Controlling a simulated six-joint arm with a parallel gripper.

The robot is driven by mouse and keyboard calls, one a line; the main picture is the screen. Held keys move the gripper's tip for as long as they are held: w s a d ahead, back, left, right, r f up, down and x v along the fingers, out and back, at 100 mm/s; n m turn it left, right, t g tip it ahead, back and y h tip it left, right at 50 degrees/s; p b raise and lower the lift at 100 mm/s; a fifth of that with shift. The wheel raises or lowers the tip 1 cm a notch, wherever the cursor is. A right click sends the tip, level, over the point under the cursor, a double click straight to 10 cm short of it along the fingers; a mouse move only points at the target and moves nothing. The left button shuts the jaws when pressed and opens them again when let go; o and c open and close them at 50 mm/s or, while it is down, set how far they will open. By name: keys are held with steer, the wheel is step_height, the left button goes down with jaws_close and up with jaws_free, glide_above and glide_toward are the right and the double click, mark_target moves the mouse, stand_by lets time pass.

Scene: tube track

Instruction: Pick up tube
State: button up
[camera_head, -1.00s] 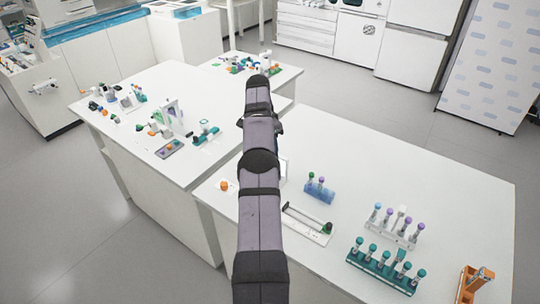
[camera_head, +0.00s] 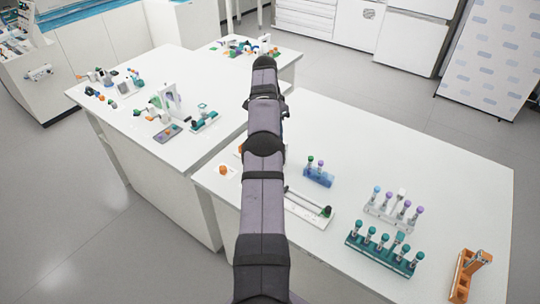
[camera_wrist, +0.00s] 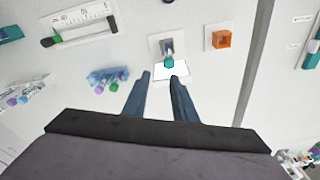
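In the wrist view, a tube with a teal cap (camera_wrist: 169,62) stands in a small grey holder (camera_wrist: 167,45), just beyond my fingertips. My gripper (camera_wrist: 160,76) is open, its two dark blue fingers apart with nothing between them. The tube cap lies ahead of the gap, nearer the right finger. In the head view my arm covers the gripper, this tube and its holder. Other tubes stand in a blue rack (camera_head: 319,177), a clear rack (camera_head: 391,212) and a teal rack (camera_head: 381,256) right of my arm. The blue rack (camera_wrist: 107,75) also shows in the wrist view, left of my fingers.
A bright white square (camera_wrist: 172,71) lies by the teal-capped tube. An orange block (camera_wrist: 221,39) sits right of the holder. A white scale board (camera_wrist: 80,26) with a tube lies to the left. An orange holder (camera_head: 467,276) stands near the table's right front. The table's far right is clear.

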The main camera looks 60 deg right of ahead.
steer(key=m, duration=0.4)
steer(key=r+m+t, duration=0.1)
steer(key=m, duration=0.3)
steer(key=w+m+t+y, duration=0.1)
steer(key=m, duration=0.3)
steer(key=shift+a+r+m, duration=0.35)
steer(key=shift+r+m, duration=0.05)
steer(key=m, duration=0.4)
steer(key=shift+a+m, duration=0.1)
steer(key=shift+m, duration=0.3)
steer(key=f, duration=0.1)
steer(key=f+b, duration=0.1)
steer(key=f, duration=0.2)
steer(key=shift+w+f+b, duration=0.3)
steer(key=shift+f+b, duration=0.05)
steer(key=shift+w+f, duration=0.2)
steer(key=shift+f, duration=0.85)
steer(key=shift+f+p, duration=0.15)
steer(key=shift+p, duration=0.2)
